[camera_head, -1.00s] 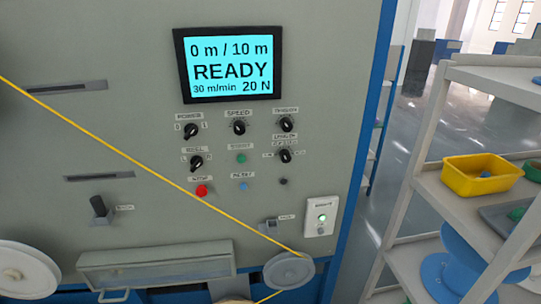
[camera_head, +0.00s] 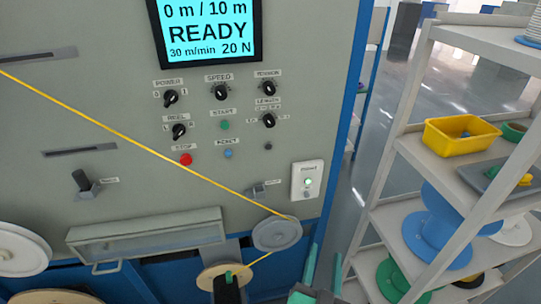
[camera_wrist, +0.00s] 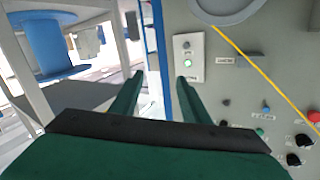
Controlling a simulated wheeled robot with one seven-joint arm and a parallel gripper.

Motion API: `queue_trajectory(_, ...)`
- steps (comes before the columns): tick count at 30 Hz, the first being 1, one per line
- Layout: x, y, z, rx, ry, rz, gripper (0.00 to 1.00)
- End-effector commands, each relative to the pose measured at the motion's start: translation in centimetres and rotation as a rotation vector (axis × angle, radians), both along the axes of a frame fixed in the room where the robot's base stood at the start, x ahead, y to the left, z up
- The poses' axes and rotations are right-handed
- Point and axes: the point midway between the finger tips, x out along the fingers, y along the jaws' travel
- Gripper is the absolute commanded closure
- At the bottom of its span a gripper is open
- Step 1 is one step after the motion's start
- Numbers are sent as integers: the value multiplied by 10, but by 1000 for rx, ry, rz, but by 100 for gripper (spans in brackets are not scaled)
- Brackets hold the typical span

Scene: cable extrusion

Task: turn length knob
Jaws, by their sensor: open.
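The length knob (camera_head: 268,120) is a black dial with a pale pointer mark, on the grey machine panel, under the tension knob (camera_head: 268,88) and right of the green start button (camera_head: 224,125). The display (camera_head: 207,30) reads 0 m / 10 m, READY, 30 m/min, 20 N. My gripper (camera_head: 324,268) is at the bottom of the head view, below and right of the knob and well apart from it. Its green fingers are open and empty; they also show in the wrist view (camera_wrist: 160,78). I cannot surely pick out the length knob in the wrist view.
A yellow cable (camera_head: 130,137) slants across the panel to a grey pulley (camera_head: 277,233), left of and below the knob. A white switch box (camera_head: 307,181) sits low right. A shelf rack (camera_head: 465,110) with a yellow bin (camera_head: 460,137) and spools stands right of the machine.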

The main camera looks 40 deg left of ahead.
Motion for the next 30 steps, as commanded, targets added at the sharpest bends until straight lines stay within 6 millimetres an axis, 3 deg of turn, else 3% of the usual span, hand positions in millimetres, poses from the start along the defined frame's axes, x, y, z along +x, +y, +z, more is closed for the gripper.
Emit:
queue_trajectory(3, 21, 26, 38, 6, -33, 72, 58)
queue_trajectory(9, 41, 69, 100, -8, -77, 202, 58)
queue_trajectory(14, 45, 101, 152, -43, -117, 304, 58)
queue_trajectory(21, 36, 141, 221, -120, -177, 436, 58)
queue_trajectory(25, 29, 153, 244, -156, -198, 480, 58)
queue_trajectory(30, 24, 160, 256, -182, -208, 507, 58)
